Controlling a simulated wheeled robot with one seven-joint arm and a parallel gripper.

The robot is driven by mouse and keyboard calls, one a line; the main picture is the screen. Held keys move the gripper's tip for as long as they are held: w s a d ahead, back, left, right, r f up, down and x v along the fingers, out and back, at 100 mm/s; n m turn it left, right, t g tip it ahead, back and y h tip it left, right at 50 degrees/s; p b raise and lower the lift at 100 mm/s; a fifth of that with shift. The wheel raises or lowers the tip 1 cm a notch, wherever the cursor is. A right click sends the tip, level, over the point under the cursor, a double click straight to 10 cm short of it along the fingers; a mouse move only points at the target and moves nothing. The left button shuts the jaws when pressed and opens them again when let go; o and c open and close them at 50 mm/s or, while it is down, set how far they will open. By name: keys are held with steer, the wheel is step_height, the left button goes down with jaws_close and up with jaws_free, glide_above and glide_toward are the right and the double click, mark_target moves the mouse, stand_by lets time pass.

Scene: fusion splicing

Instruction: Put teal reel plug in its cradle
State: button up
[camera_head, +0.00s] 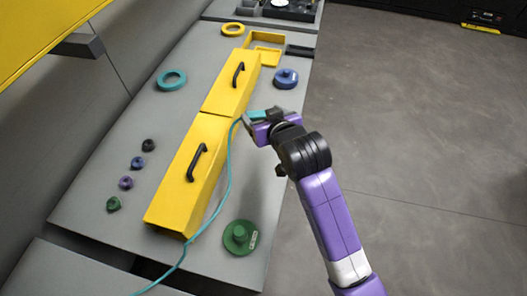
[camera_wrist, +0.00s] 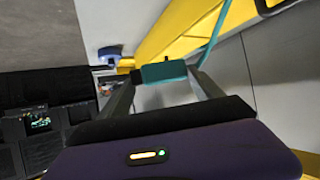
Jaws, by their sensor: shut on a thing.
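My gripper (camera_head: 258,118) is shut on the teal plug (camera_wrist: 164,71), which lies between the two fingertips in the wrist view. The plug (camera_head: 258,114) also shows small at my gripper in the head view, to the right of the yellow boxes and above the grey table. A teal cable (camera_head: 229,165) runs from it down along the boxes and off the lower left. A teal ring (camera_head: 171,79) lies flat on the table at the left. I cannot tell which thing is the plug's cradle.
Two long yellow boxes with black handles (camera_head: 182,175) (camera_head: 232,80) fill the table's middle. A blue reel (camera_head: 286,78) and a green reel (camera_head: 240,237) stand on the right side. Several small knobs (camera_head: 126,183) line the left. A yellow ring (camera_head: 233,29) and yellow tray (camera_head: 262,38) lie behind.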

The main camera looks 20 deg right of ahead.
mark_target(263, 158)
step_height(263, 158, down, 17)
steer(key=shift+f, duration=0.15)
stand_by(0.5)
steer(key=shift+f, duration=0.2)
steer(key=o, duration=1.5)
steer(key=shift+r, duration=0.2)
steer(key=v, duration=1.2)
